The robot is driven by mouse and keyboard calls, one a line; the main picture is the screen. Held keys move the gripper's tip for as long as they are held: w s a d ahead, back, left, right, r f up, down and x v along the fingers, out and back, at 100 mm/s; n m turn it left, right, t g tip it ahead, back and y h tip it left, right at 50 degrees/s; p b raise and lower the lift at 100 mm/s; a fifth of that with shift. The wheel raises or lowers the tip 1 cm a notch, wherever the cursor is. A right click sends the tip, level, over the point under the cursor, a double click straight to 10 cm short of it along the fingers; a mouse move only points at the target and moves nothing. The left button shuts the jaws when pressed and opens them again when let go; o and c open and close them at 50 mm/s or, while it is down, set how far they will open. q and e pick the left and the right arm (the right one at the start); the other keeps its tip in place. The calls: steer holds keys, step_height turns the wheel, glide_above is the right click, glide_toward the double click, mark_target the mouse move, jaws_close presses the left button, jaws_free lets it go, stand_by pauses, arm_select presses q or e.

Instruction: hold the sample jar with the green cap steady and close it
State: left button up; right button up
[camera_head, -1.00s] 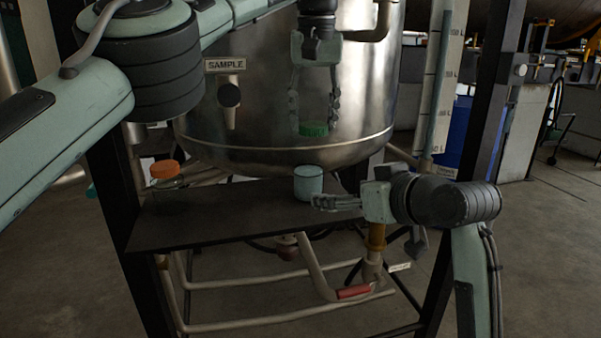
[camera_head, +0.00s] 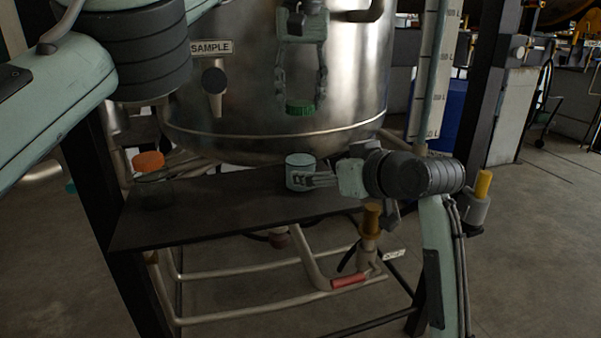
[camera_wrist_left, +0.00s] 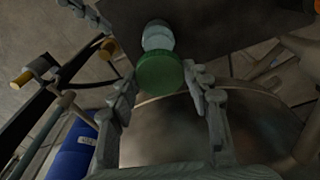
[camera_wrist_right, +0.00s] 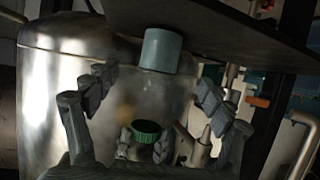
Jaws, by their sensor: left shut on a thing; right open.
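The open sample jar (camera_head: 299,172), pale blue-green, stands upright on the dark shelf. It also shows in the left wrist view (camera_wrist_left: 157,35) and the right wrist view (camera_wrist_right: 161,50). My left gripper (camera_head: 300,100) points down and is shut on the green cap (camera_head: 300,108), holding it above the jar, apart from it. The cap shows in the left wrist view (camera_wrist_left: 160,74) and the right wrist view (camera_wrist_right: 147,131). My right gripper (camera_head: 310,180) is open, level and low, with its fingers at the jar's right side. Whether they touch the jar I cannot tell.
A second jar with an orange cap (camera_head: 148,161) stands at the left end of the shelf (camera_head: 190,222). The steel tank (camera_head: 250,80) rises behind, with a SAMPLE label (camera_head: 212,47) and tap. Pipes and a red handle (camera_head: 348,281) lie below the shelf.

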steer(key=x, duration=0.9)
steer(key=shift+w+a+f, duration=0.1)
steer(key=shift+w, duration=0.05)
steer(key=c, duration=1.8)
arm_select(q)
glide_above(300, 145)
steer(key=shift+f, duration=2.5)
steer(key=shift+f, duration=0.9)
steer(key=shift+f, duration=0.5)
arm_select(e)
jaws_close()
